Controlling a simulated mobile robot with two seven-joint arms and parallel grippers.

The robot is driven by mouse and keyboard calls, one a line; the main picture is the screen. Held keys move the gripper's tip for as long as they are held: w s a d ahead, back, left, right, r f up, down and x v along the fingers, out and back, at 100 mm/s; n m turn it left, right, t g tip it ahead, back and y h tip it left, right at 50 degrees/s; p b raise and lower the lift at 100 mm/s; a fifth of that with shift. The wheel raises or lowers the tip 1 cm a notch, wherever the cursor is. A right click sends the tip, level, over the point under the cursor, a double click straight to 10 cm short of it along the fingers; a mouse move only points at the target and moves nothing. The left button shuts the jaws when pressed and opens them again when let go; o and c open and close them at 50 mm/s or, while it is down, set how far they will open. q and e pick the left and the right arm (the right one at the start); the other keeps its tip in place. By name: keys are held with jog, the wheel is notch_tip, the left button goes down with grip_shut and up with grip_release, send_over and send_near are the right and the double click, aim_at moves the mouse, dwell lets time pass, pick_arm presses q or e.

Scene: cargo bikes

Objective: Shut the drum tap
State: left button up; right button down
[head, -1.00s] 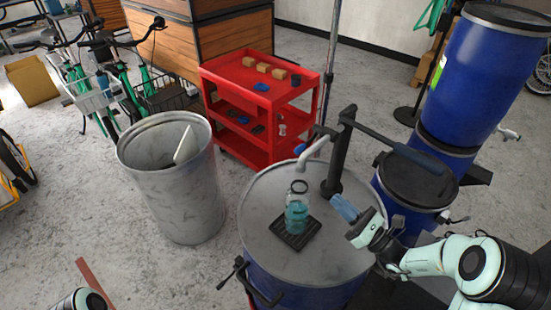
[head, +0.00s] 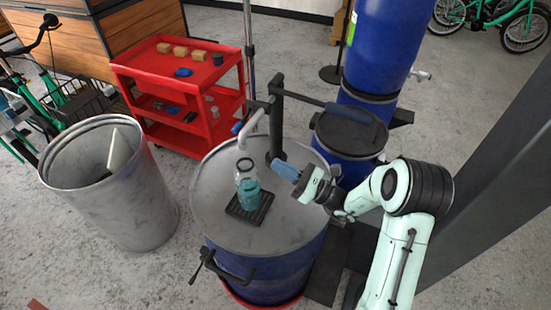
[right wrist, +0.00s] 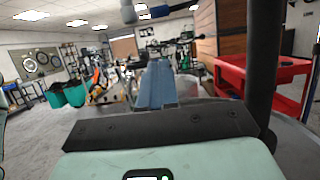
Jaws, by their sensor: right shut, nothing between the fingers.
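A blue drum (head: 268,264) with a grey lid stands in the middle of the head view. A black hand pump (head: 277,125) rises from its lid, and its pale spout (head: 251,128) bends over a clear bottle (head: 247,192) of teal liquid. A small blue lever (head: 237,127) shows at the spout. A metal tap (head: 422,75) sticks out of the upper stacked blue drum (head: 385,45) at right. My right gripper (head: 284,171) is shut and empty above the lid, right of the bottle. Its blue fingers also show in the right wrist view (right wrist: 157,84). My left gripper is out of view.
The bottle stands on a black drip mat (head: 250,211). A grey metal bin (head: 125,205) stands left of the drum. A red shelf cart (head: 190,85) with small items is behind it. A lower lidded drum (head: 350,135) stands close behind my right arm.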

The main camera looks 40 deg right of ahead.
aim_at(237, 131)
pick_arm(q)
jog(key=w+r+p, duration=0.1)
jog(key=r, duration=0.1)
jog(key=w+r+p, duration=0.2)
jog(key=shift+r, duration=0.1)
pick_arm(e)
jog(key=w+a+r, duration=0.4)
jog(key=w+r, duration=0.2)
jog(key=w, duration=0.2)
jog(key=shift+a+r, duration=0.15)
jog(key=shift+a, duration=0.25)
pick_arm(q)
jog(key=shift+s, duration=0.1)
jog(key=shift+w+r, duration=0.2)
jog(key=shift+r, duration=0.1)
pick_arm(e)
jog(key=shift+s+a+r, duration=0.15)
jog(key=shift+a+r, duration=0.05)
jog(key=shift+r, duration=0.4)
jog(key=shift+s+a+r, duration=0.15)
jog(key=shift+r, duration=0.4)
jog(key=shift+f, duration=0.1)
